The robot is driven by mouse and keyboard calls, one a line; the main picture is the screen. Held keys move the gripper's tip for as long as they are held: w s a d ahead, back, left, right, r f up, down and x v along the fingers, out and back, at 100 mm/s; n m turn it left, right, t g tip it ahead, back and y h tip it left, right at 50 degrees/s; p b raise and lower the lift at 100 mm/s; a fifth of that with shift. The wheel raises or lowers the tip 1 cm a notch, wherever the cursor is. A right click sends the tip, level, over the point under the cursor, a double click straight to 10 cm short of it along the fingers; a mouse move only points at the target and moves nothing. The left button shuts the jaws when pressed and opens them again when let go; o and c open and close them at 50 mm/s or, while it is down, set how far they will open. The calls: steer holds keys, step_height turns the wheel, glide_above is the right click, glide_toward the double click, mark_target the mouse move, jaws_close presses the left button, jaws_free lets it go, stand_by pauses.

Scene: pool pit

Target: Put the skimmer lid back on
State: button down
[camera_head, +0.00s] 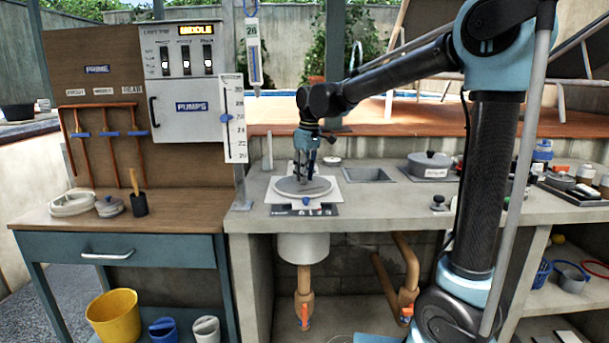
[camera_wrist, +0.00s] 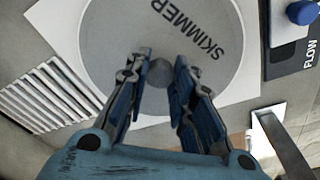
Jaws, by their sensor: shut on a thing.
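The skimmer lid (camera_head: 290,190) is a round grey disc with a small knob in its middle. In the wrist view the lid (camera_wrist: 115,40) carries the word SKIMMER. It lies over a white square plate (camera_head: 335,200) in the counter, and it looks level and roughly centred. The opening below it is hidden, and I cannot tell whether the lid is fully seated or slightly raised. My gripper (camera_head: 304,178) points down over the lid. In the wrist view my gripper (camera_wrist: 160,75) has its fingers on either side of the knob (camera_wrist: 160,72), shut on it.
A dark FLOW panel with a blue knob (camera_head: 306,201) sits at the plate's front edge. A square recess (camera_head: 368,175) and a grey lidded pot (camera_head: 430,163) are to the right. A white scale board (camera_head: 233,118) stands to the left. White slats (camera_wrist: 45,95) show beside the plate.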

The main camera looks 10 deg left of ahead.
steer(key=shift+f, duration=0.25)
stand_by(0.3)
steer(key=c, duration=1.1)
jaws_free()
steer(key=shift+r, duration=0.1)
steer(key=shift+r, duration=2.4)
steer(key=shift+r, duration=2)
